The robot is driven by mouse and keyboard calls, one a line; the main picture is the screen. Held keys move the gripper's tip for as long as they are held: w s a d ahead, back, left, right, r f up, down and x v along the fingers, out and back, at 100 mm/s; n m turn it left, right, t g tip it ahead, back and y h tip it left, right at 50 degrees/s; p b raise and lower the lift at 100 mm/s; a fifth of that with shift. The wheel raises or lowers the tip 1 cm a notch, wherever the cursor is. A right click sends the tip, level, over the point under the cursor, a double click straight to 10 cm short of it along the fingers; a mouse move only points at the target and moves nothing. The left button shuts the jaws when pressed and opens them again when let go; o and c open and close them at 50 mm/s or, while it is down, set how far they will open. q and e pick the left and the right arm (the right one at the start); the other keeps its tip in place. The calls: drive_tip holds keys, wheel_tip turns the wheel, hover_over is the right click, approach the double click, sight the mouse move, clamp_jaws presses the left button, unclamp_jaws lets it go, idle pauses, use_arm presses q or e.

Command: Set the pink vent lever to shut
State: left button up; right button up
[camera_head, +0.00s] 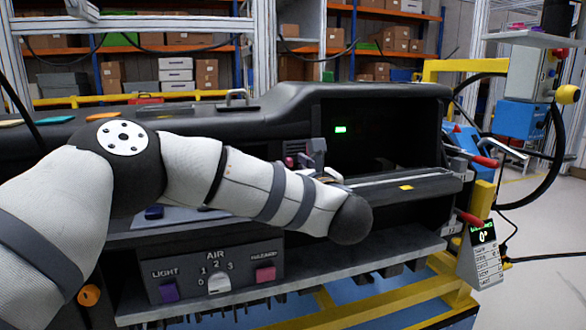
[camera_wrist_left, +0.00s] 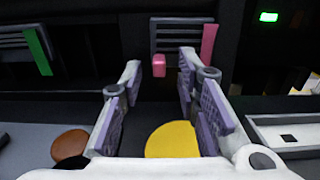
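The pink vent lever (camera_wrist_left: 158,65) shows in the left wrist view as a small pink block at the lower left corner of a dark slatted vent (camera_wrist_left: 180,30). A flat pink strip (camera_wrist_left: 208,42) stands at the vent's right side. My left gripper (camera_wrist_left: 159,72) is open and empty, with one finger on each side of the lever in the picture. Gaps show between lever and fingers; I cannot tell how far beyond the tips it lies. In the head view, a small pink part (camera_head: 290,161) shows beside the vent housing, and my left forearm hides most of the gripper. My right gripper is out of view.
A second vent with a green strip (camera_wrist_left: 38,50) lies to the left. A yellow disc (camera_wrist_left: 172,140) lies below the fingers. An open dashboard recess with a green display (camera_head: 341,129) is to the right. The switch panel (camera_head: 217,268) is below my left arm.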

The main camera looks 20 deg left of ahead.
use_arm(q)
drive_tip(key=v, duration=1.2)
